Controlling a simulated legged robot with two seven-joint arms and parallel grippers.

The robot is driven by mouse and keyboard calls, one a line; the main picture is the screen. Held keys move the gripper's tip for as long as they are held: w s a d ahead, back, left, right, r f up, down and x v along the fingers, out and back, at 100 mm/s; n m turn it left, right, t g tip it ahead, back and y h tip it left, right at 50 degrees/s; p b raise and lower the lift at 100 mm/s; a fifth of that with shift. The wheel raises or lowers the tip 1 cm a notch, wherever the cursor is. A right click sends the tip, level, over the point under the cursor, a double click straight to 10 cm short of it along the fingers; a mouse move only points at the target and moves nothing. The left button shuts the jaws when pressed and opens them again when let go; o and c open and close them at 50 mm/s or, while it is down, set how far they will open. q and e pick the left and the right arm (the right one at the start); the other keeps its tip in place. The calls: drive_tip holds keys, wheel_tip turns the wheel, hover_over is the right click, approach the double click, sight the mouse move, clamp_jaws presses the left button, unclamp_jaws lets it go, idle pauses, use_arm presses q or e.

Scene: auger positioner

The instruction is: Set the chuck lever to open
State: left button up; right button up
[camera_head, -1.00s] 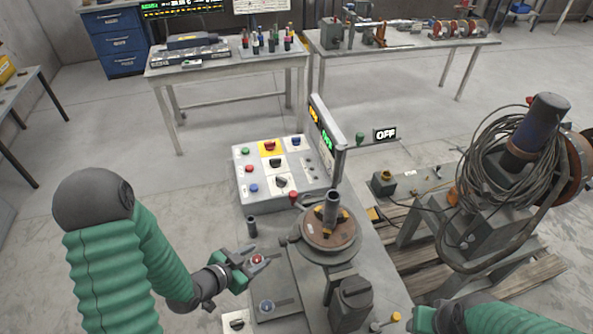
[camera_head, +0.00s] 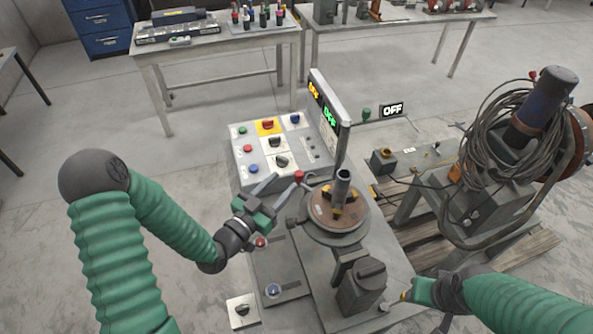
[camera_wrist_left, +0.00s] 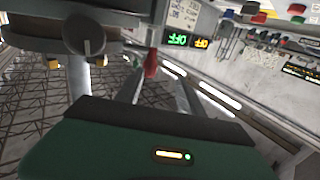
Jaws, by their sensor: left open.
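The chuck (camera_head: 335,212) is a round brown-topped turntable with an upright pipe (camera_head: 343,186) in its middle. A lever with a red knob (camera_head: 299,175) rises at its left rear side. The red knob also shows in the left wrist view (camera_wrist_left: 150,64), just past my finger ends. My left gripper (camera_head: 279,186) is open, its two fingers pointing at the red knob from the left. I cannot tell whether a finger touches it. My right gripper (camera_head: 421,290) is low at the right, partly seen; its jaws are unclear.
A control box (camera_head: 276,150) with coloured buttons and switches stands behind the lever, with a display panel (camera_head: 330,118) on its right edge. A dark block (camera_head: 363,285) stands in front of the chuck. A cable coil machine (camera_head: 510,150) is at right.

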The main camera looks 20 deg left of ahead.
sight(301, 172)
use_arm(q)
drive_tip(key=w+d, duration=0.2)
drive_tip(key=w+d+p, duration=0.1)
drive_tip(key=w+d, duration=0.1)
drive_tip(key=w, duration=0.1)
drive_tip(key=w+d, duration=0.2)
drive_tip(key=shift+w+d+r, duration=0.15)
drive_tip(key=shift+w+d, duration=0.05)
drive_tip(key=shift+w, duration=0.2)
drive_tip(key=shift+s+a, duration=0.1)
drive_tip(key=shift+a, duration=1.25)
drive_tip(key=shift+c, duration=2.5)
drive_tip(key=shift+d, duration=0.7)
clamp_jaws()
drive_tip(key=shift+a, duration=0.25)
use_arm(e)
drive_tip(key=shift+w+d+r, duration=0.2)
drive_tip(key=shift+d+r, duration=0.15)
drive_tip(key=shift+d, duration=0.2)
drive_tip(key=shift+w+d+r, duration=0.15)
drive_tip(key=shift+d+r, duration=0.15)
drive_tip(key=shift+d, duration=0.25)
use_arm(q)
drive_tip(key=shift+d, duration=0.1)
use_arm(e)
drive_tip(key=shift+d, duration=0.1)
